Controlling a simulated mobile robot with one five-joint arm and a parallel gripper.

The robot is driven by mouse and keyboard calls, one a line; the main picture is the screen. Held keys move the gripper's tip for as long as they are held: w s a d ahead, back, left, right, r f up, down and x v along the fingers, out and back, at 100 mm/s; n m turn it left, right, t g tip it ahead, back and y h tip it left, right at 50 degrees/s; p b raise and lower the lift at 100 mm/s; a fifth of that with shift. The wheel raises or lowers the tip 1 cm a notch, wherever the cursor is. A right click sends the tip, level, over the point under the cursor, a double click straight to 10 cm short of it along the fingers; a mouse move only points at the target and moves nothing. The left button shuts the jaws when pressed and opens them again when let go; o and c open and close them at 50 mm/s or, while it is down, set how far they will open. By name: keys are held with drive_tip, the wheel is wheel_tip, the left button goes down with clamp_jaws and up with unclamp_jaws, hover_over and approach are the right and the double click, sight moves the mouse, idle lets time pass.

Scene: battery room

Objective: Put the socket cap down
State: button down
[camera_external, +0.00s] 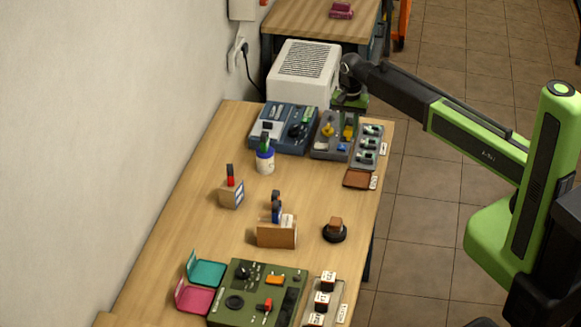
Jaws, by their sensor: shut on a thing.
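My gripper (350,106) is at the far right part of the workbench, over the back of the grey compartment tray (323,150). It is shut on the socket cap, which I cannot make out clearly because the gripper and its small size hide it. A yellow piece (348,132) shows just below the gripper; I cannot tell whether it is held or lies in the tray. Another yellow piece (327,130) lies in the tray's left part.
A blue case (283,128) is left of the tray, and a small grey rack (369,147) is right of it. A white vented box (303,70) stands behind. A brown pad (357,179) lies in front. The bench (210,230) has bare wood mid-left.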

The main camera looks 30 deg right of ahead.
drive_tip(key=w+a+f+b, duration=0.1)
drive_tip(key=a+f+b, duration=0.1)
drive_tip(key=a, duration=0.1)
drive_tip(key=w+a+f+b, duration=0.1)
drive_tip(key=a+f+b, duration=0.1)
drive_tip(key=a, duration=0.2)
drive_tip(key=w+a+f+b, duration=0.1)
drive_tip(key=a+f+b, duration=0.1)
drive_tip(key=a+f, duration=0.1)
drive_tip(key=shift+a, duration=0.4)
wheel_tip(320, 180, down, 4)
drive_tip(key=b, duration=0.4)
drive_tip(key=shift+f+b, duration=0.15)
drive_tip(key=shift+b, duration=0.2)
drive_tip(key=shift+r, duration=0.25)
drive_tip(key=shift+f, duration=0.25)
drive_tip(key=c, duration=1.1)
unclamp_jaws()
drive_tip(key=shift+r, duration=0.1)
drive_tip(key=shift+c, duration=0.2)
wheel_tip(320, 180, up, 12)
drive_tip(key=p, duration=1.2)
drive_tip(key=shift+r+p, duration=0.2)
drive_tip(key=shift+p, duration=0.1)
